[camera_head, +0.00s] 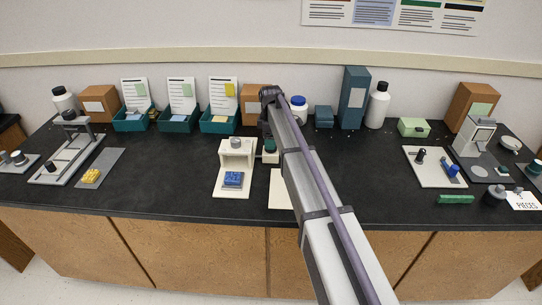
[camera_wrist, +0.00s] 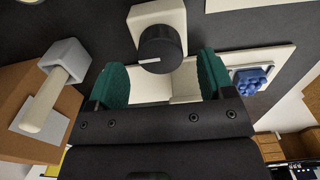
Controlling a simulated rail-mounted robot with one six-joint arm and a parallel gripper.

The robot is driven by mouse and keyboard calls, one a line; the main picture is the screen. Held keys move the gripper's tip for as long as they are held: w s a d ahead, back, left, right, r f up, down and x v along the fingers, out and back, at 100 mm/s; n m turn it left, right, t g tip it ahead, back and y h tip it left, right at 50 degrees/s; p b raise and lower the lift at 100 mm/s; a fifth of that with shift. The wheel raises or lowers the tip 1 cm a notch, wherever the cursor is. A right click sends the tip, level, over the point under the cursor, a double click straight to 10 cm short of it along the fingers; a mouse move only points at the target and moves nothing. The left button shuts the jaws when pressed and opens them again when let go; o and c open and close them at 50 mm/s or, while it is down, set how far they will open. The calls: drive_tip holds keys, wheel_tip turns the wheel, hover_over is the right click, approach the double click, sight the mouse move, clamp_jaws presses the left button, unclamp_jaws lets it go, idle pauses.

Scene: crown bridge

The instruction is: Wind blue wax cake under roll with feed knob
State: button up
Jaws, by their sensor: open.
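The blue wax cake (camera_head: 234,179) lies on the front of the white base plate (camera_head: 232,192), in front of the white press housing (camera_head: 237,152). In the wrist view the cake (camera_wrist: 250,80) is at the right. I cannot make out the roll. The round black feed knob (camera_wrist: 160,49), with a white pointer line, sits on a cream block in the wrist view. My gripper (camera_wrist: 163,78) is open, its green fingertips apart on either side of the knob's near edge. I cannot tell whether they touch it. In the head view my gripper (camera_head: 270,147) is right of the housing, partly hidden by my arm.
Teal trays with cards (camera_head: 219,123) and brown boxes line the back. A white board (camera_head: 434,167) with small tools is at the right. The dark counter is clear left of the base plate.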

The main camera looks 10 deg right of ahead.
wheel_tip(320, 180, down, 4)
drive_tip(key=shift+r+b, duration=0.25)
drive_tip(key=shift+b, duration=0.65)
drive_tip(key=shift+r, duration=0.1)
drive_tip(key=c, duration=0.9)
